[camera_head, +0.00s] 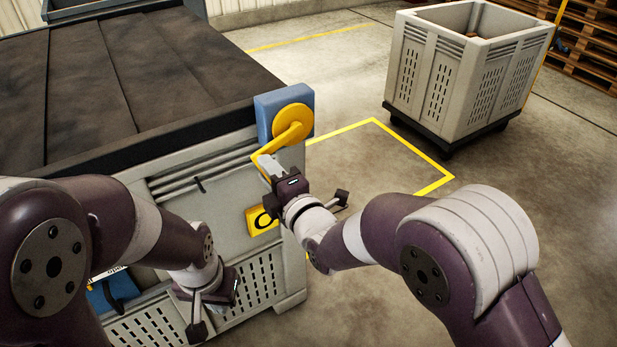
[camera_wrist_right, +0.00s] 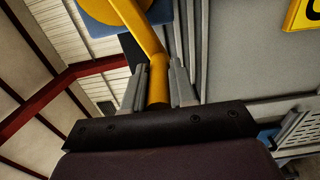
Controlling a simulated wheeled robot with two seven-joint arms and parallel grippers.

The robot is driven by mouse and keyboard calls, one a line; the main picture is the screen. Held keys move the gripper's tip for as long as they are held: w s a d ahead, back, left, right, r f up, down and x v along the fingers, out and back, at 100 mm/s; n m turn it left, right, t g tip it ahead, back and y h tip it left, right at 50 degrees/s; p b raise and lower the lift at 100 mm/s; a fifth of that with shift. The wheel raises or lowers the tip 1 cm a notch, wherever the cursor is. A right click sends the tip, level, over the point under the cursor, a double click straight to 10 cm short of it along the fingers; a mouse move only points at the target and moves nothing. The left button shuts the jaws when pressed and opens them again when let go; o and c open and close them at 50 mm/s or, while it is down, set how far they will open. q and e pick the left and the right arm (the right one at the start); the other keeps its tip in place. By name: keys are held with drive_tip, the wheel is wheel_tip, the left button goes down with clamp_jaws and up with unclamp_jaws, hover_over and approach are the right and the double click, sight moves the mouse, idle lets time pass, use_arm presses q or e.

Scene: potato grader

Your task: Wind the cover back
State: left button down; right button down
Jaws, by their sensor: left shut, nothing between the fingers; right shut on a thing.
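The dark cover (camera_head: 120,80) lies stretched over the top of a large grey crate (camera_head: 275,262). A yellow crank (camera_head: 291,124) with a round hub is mounted on a blue box (camera_head: 271,103) at the crate's near right corner. My right gripper (camera_head: 266,165) is shut on the crank's handle, below and left of the hub. In the right wrist view the yellow handle (camera_wrist_right: 158,75) runs down between the two grey fingers (camera_wrist_right: 160,90). My left gripper (camera_head: 207,308) hangs low in front of the crate's slotted side, away from the crank. Its fingertips are hard to make out.
A yellow sign (camera_head: 262,218) with a black mark is on the crate's side. A second grey crate (camera_head: 465,75) stands on a dark base at the back right, with wooden pallets (camera_head: 590,45) behind it. Floor inside the yellow lines is clear.

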drive_tip(key=r+p, duration=0.1)
drive_tip(key=r, duration=0.1)
drive_tip(key=r+p, duration=0.1)
drive_tip(key=r, duration=0.1)
drive_tip(key=shift+s+a, duration=0.15)
drive_tip(key=shift+a, duration=0.05)
drive_tip(key=shift+f, duration=0.2)
drive_tip(key=r, duration=0.1)
drive_tip(key=r+p, duration=0.2)
drive_tip(key=shift+d+r, duration=0.15)
drive_tip(key=shift+d, duration=0.1)
drive_tip(key=w+d+r+p, duration=0.2)
drive_tip(key=w+d+r, duration=0.4)
drive_tip(key=d, duration=0.2)
